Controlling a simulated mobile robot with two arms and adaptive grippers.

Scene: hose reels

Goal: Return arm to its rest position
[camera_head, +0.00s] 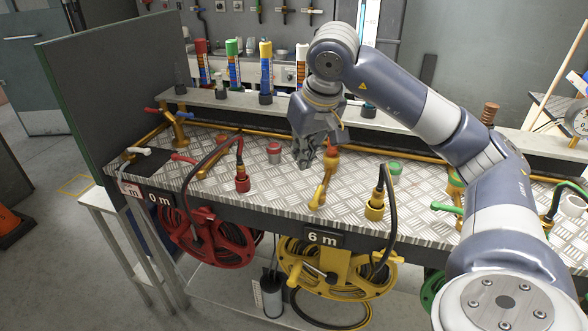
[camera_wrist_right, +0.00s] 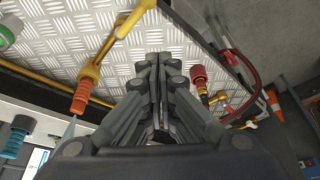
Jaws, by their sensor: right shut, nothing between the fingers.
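My right arm comes in from the right in the head view, and its gripper (camera_head: 306,158) points down above the diamond-plate bench (camera_head: 285,185). The gripper is shut with nothing in it. It is just left of a gold valve with an orange-red top (camera_head: 331,160) and right of a red-topped can (camera_head: 273,152). In the right wrist view the shut fingers (camera_wrist_right: 153,60) lie over the bare plate, with the orange-tipped gold fitting (camera_wrist_right: 83,92) to their left and a red fitting (camera_wrist_right: 199,80) to their right. My left gripper is not in view.
A red hose reel (camera_head: 215,240) and a yellow hose reel (camera_head: 340,272) hang under the bench front. A red coupling (camera_head: 242,180) and a yellow coupling (camera_head: 375,207) with hoses stand on the bench. Coloured cylinders (camera_head: 266,68) line the back shelf. A green-edged panel (camera_head: 120,95) bounds the left.

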